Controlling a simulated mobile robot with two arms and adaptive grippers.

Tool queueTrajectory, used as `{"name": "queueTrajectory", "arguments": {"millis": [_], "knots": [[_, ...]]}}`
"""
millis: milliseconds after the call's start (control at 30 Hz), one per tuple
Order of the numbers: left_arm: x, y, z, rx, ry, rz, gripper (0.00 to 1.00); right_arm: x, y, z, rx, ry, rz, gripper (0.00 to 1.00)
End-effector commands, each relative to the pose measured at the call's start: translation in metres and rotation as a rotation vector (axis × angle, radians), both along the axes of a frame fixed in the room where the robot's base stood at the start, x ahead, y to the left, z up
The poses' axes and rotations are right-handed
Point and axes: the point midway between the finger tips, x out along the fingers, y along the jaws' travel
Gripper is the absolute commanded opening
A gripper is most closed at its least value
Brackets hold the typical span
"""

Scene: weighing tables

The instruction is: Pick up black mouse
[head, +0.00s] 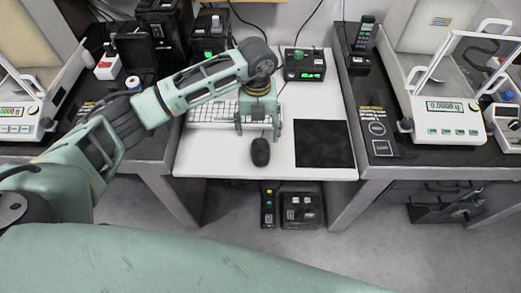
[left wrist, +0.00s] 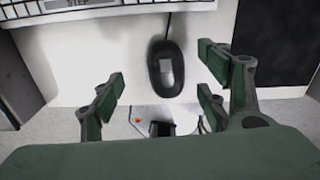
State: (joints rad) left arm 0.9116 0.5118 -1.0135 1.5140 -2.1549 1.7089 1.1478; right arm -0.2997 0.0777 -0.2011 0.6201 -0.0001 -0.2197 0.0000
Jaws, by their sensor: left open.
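The black mouse (head: 260,152) lies on the white middle table (head: 215,150), near its front edge. My left gripper (head: 258,125) is over the table just behind the mouse in the head view, fingers pointing down. In the left wrist view, the mouse (left wrist: 167,68) lies beyond and between the open fingers of the gripper (left wrist: 158,95), with its cable running up the picture. The fingers look apart from the mouse, and nothing is between them in their grip. My right gripper is not in view.
A white keyboard (head: 212,112) lies behind and left of the mouse, a black mouse pad (head: 322,144) to its right. Balances stand on the dark side tables, the right one (head: 450,112) showing a display.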

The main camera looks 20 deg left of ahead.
Motion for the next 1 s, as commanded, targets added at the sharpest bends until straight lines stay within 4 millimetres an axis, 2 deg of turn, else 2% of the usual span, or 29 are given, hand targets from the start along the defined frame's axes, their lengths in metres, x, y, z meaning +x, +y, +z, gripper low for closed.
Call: {"name": "queueTrajectory", "arguments": {"millis": [300,433,733,1000], "knots": [[-0.009,-0.011,-0.04,-0.004,0.006,-0.004,0.68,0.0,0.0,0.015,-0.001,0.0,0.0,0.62],[-0.009,-0.011,-0.058,-0.005,0.003,-0.003,0.68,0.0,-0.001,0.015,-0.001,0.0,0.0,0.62],[-0.008,-0.011,-0.065,-0.006,0.0,-0.005,0.68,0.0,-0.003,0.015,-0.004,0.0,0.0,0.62],[-0.008,-0.011,-0.064,-0.006,0.0,-0.005,0.46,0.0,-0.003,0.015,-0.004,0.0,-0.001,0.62]]}}
